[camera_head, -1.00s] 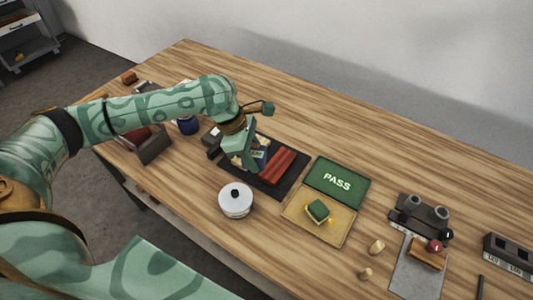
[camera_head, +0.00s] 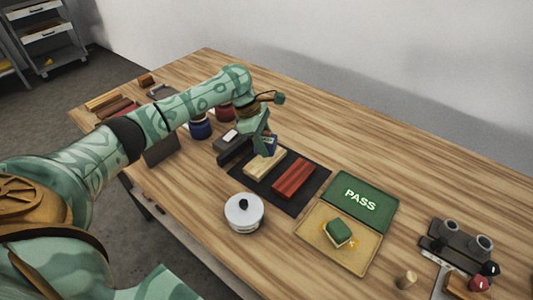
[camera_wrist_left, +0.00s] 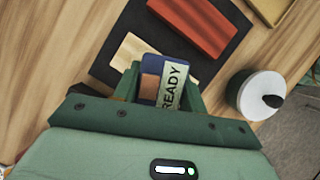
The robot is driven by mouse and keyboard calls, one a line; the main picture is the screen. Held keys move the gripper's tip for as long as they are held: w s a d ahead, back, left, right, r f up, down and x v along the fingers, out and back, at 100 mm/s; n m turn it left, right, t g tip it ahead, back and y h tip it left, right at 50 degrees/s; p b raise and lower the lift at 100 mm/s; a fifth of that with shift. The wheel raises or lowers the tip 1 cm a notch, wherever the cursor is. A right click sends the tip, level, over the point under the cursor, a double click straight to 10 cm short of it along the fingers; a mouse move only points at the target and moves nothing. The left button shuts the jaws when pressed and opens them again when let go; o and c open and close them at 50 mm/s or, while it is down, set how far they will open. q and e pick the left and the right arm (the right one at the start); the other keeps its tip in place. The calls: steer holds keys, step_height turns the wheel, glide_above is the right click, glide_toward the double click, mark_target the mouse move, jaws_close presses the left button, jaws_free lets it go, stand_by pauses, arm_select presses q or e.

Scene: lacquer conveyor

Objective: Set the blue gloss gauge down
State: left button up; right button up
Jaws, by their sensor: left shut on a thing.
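My left gripper (camera_head: 262,146) is shut on the blue gloss gauge (camera_head: 270,148). It holds the gauge by the far-left part of the dark mat (camera_head: 297,208), close to a pale wood block (camera_head: 264,165). In the left wrist view the gauge (camera_wrist_left: 171,80) sits between the fingers, blue with an orange-brown patch and a pale "READY" strip. I cannot tell whether it touches anything below. My right gripper is not in view.
A red block (camera_head: 293,179) lies on the mat. A white lidded pot (camera_head: 244,213) stands in front. A green PASS panel (camera_head: 361,198) and tan tray (camera_head: 322,250) are to the right. A dark grey device (camera_head: 232,148) and blue jar (camera_head: 200,127) are left.

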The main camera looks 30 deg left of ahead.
arm_select(q)
step_height(320, 180, down, 4)
steer(key=shift+r+b, duration=0.2)
steer(key=shift+b, duration=0.8)
steer(key=shift+r, duration=0.2)
steer(key=shift+p, duration=0.3)
steer(key=o, duration=1.1)
steer(key=shift+f, duration=0.1)
steer(key=shift+o, duration=0.3)
steer(key=p+v, duration=0.5)
steer(key=v, duration=0.7)
